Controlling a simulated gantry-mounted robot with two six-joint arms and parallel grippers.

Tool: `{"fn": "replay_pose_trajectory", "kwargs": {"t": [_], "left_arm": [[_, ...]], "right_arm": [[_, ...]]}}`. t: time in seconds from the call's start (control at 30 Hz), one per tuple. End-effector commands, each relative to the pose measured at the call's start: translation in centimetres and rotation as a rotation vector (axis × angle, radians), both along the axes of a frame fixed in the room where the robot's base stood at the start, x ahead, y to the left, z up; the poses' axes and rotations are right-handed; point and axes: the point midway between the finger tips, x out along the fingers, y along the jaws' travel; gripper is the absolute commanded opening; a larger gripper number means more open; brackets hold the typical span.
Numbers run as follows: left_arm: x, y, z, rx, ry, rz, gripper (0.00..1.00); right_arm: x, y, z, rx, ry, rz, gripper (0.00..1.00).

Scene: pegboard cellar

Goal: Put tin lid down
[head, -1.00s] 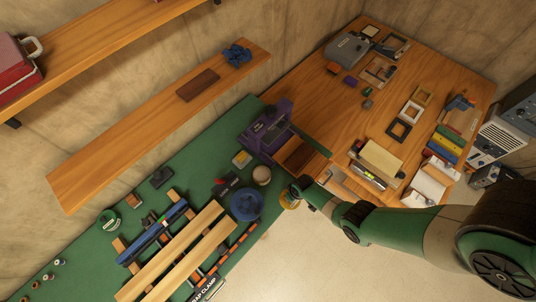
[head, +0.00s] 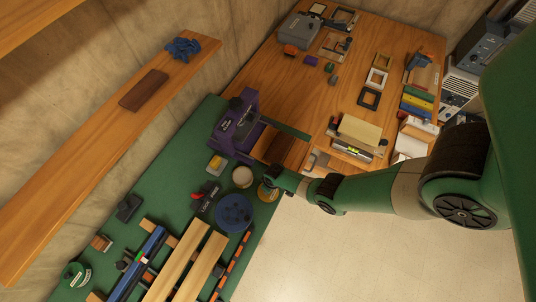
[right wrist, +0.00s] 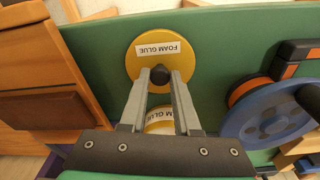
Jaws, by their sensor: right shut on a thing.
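My right gripper (right wrist: 160,77) is shut on the dark knob of a round yellow tin lid (right wrist: 143,50) labelled "FOAM GLUE". The lid also shows in the head view (head: 266,193), partly under the gripper (head: 272,181), near the green bench's front edge. I cannot tell whether it touches the bench. The open glue tin, with a pale top (head: 242,177), stands upright on the bench to the left of the lid. In the right wrist view the tin (right wrist: 160,125) shows between and behind the fingers, partly hidden. My left gripper is not in view.
A blue spool (head: 234,212) lies on the green bench (head: 165,197) close to the tin. A purple vise-like tool (head: 236,128) stands behind. A black and red tool (head: 206,197) lies left of the tin. A wooden table (head: 310,100) with several items is at the back.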

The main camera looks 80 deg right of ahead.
Motion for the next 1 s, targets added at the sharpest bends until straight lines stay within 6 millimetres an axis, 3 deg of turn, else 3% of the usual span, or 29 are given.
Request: {"fn": "replay_pose_trajectory", "kwargs": {"t": [0.2, 0.23, 0.4, 0.77, 1.0], "left_arm": [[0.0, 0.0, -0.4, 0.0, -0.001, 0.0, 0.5], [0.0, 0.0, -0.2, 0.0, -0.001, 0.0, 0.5], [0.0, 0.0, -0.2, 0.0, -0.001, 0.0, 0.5], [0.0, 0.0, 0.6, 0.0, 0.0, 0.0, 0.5], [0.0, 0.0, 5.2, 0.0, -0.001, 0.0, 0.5]], "right_arm": [[0.0, 0.0, -0.4, 0.0, 0.0, 0.0, 0.0], [0.0, 0.0, -0.2, 0.0, 0.0, 0.0, 0.34], [0.0, 0.0, -0.2, 0.0, 0.0, 0.001, 0.6], [0.0, 0.0, 0.7, -0.001, -0.001, 0.001, 0.6], [-0.5, 0.3, 6.0, 0.0, 0.0, 0.001, 0.6]]}}
